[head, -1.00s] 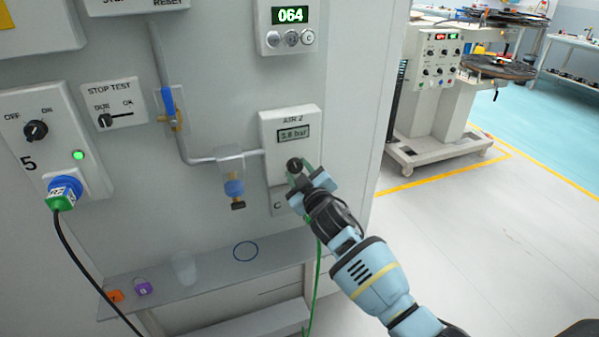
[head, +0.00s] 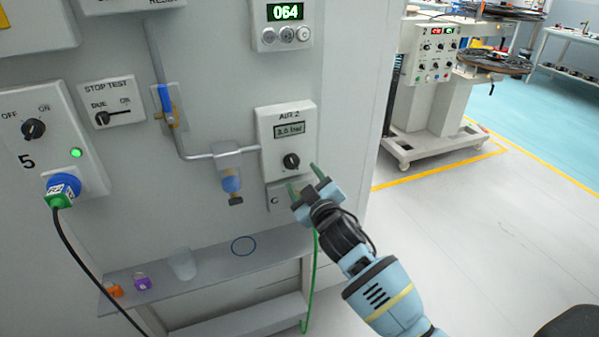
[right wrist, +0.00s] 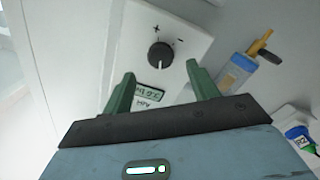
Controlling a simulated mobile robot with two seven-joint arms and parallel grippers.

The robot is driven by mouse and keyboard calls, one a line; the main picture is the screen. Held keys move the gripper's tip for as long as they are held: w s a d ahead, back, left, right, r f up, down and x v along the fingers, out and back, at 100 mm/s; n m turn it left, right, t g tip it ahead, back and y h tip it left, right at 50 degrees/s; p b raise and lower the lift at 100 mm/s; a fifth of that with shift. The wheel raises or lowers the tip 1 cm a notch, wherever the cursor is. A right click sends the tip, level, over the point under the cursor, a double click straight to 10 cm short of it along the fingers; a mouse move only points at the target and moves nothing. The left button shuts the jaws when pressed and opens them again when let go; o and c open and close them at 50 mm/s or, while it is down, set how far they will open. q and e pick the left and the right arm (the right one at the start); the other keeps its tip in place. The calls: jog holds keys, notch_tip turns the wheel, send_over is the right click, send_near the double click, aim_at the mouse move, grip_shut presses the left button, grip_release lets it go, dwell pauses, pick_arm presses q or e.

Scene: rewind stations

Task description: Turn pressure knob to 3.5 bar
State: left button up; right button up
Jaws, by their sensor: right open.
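The black pressure knob (head: 291,161) sits on the white AIR 2 panel (head: 265,140) on the cabinet wall. My left gripper is not in view.
A pipe with a blue-handled valve (head: 167,100) and a blue-bowled filter (head: 231,182) are left of the panel. A shelf (head: 210,257) below holds a clear cup (head: 182,264) and small orange and purple items. A green hose (head: 311,285) hangs beneath the gripper.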

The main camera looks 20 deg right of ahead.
jog(key=shift+s, duration=1.05)
jog(key=s+f+m+g+p, duration=0.1)
jog(key=s+f+g+p, duration=0.15)
jog(key=s+f, duration=0.85)
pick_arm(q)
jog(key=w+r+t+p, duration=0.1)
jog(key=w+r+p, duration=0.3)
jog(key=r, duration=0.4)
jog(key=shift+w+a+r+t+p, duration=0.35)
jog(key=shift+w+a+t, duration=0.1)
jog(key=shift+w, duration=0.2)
pick_arm(e)
jog(key=s+f+m+g, duration=0.2)
jog(key=s+f, duration=0.3)
jog(key=s, duration=1.3)
jog(key=s+a+f+m+g+y, duration=0.1)
jog(key=s+f+g, duration=0.3)
jog(key=s, duration=1.4)
jog(key=shift+a+f+m+g, duration=0.15)
jog(key=shift+f+m+g, duration=0.2)
jog(key=shift+f+m, duration=0.35)
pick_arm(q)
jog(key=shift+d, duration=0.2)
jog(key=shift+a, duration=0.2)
